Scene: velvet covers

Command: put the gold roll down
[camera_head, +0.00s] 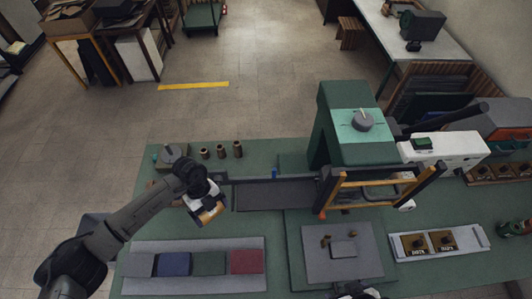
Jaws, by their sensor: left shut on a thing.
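My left gripper (206,207) reaches in from the left and is over the green bench (190,229), left of the dark flat bed of the press-like machine (345,130). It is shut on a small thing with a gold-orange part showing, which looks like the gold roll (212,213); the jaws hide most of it. I cannot tell whether it touches the bench. A dark part at the bottom edge may be my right gripper (355,292); its jaws cannot be made out.
Several brass cylinders (221,152) stand behind my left gripper. A grey strip (195,284) with coloured cloth pieces lies in front. A grey pad (342,252) holds small blocks. A white tray (467,238) at right holds two brown-gold labelled blocks.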

